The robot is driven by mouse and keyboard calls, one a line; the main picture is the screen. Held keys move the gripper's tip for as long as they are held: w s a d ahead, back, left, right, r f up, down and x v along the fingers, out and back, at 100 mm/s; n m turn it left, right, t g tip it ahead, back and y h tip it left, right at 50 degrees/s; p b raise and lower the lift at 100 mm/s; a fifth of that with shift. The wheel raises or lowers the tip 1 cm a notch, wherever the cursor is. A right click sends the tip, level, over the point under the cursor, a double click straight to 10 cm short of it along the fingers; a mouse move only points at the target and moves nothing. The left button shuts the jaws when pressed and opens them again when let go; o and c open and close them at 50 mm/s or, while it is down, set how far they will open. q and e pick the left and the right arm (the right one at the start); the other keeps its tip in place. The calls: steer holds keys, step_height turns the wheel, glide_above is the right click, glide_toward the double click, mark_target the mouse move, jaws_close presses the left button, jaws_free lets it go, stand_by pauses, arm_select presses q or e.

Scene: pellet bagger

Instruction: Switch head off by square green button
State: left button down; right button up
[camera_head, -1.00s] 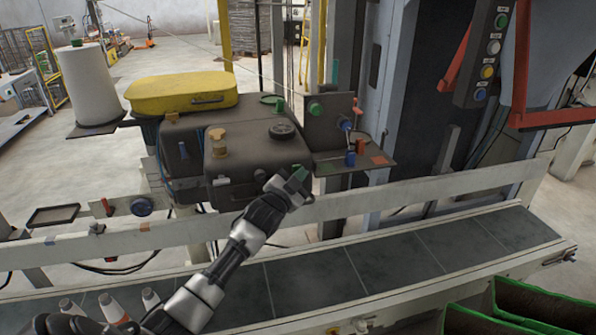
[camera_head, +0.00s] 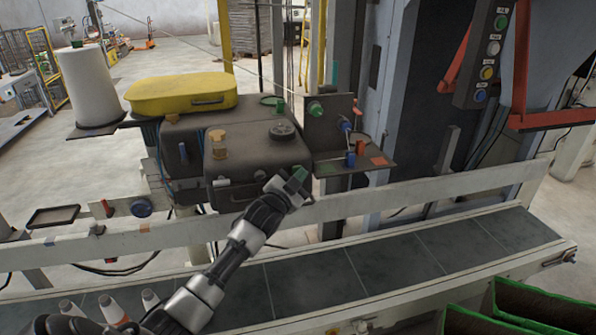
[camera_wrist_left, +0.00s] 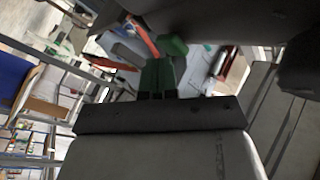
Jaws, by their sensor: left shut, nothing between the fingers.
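The dark machine head (camera_head: 245,160) with a yellow cover (camera_head: 182,95) stands behind the belt. A plate (camera_head: 345,172) at its right side carries a flat green square (camera_head: 327,169), a flat red square (camera_head: 379,161), a blue knob (camera_head: 350,159) and an orange-red one (camera_head: 362,146). A rounder green knob (camera_head: 315,108) sits on the upright panel above. My left gripper (camera_head: 298,174) is shut and empty, just left of the green square and in front of the head; contact cannot be told. Its green fingers (camera_wrist_left: 157,77) show together in the left wrist view. My right gripper is out of view.
A pale rail (camera_head: 420,188) runs between my arm and the machine, above the dark belt (camera_head: 390,250). A panel with several coloured buttons (camera_head: 490,50) hangs at upper right. Green-rimmed bins (camera_head: 540,305) stand at lower right. A white thread cone (camera_head: 90,85) stands at left.

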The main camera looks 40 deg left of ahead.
arm_select(q)
steer(key=shift+s+d, duration=0.5)
steer(key=s+d+p, duration=0.3)
steer(key=s+d, duration=0.1)
steer(key=shift+d+p, duration=0.3)
stand_by(0.3)
